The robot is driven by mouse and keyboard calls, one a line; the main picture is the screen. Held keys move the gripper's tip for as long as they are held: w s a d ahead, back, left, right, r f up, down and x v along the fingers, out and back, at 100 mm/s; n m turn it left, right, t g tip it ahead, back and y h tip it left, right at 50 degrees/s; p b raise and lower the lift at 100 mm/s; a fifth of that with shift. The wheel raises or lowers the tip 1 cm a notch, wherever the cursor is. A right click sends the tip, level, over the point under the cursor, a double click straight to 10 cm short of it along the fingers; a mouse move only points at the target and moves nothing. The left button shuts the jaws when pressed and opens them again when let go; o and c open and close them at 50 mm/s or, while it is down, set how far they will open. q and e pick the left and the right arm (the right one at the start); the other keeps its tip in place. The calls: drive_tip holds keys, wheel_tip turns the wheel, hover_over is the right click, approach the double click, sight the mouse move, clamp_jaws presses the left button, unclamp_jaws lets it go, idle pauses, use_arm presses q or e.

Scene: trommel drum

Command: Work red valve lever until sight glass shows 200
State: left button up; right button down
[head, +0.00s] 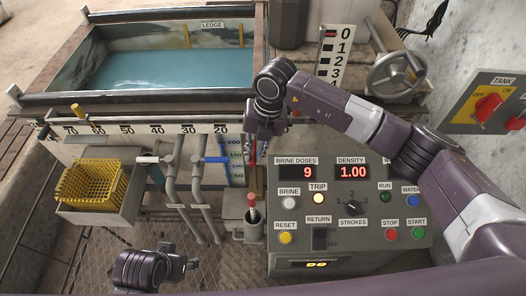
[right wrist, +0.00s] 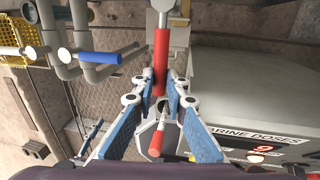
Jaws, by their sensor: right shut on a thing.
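My right gripper (head: 264,140) reaches down from above in the head view and hides most of what it holds there. In the right wrist view its fingers (right wrist: 160,84) are closed around the lower part of the red valve lever (right wrist: 161,52), a red cylinder on a grey stem. The sight glass scale (head: 236,166) stands just left of that gripper, blue with 200 and 150 readable; its level is too small to read. My left gripper (head: 188,265) is low in the head view, away from the levers; its jaw opening is unclear.
A blue-handled lever (head: 215,160) and a white-handled lever (head: 148,159) sit on grey pipes to the left. A red-handled tool (head: 251,205) stands in a grey holder below. The control panel (head: 345,215) shows 9 and 1.00. A yellow basket (head: 92,182) is far left.

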idle(0.3)
drive_tip(key=c, duration=1.9)
unclamp_jaws()
drive_tip(key=shift+a, duration=0.1)
drive_tip(key=shift+c, duration=0.2)
wheel_tip(320, 180, up, 12)
drive_tip(key=d, duration=0.2)
drive_tip(key=shift+d, duration=0.2)
drive_tip(key=shift+s+f, duration=0.15)
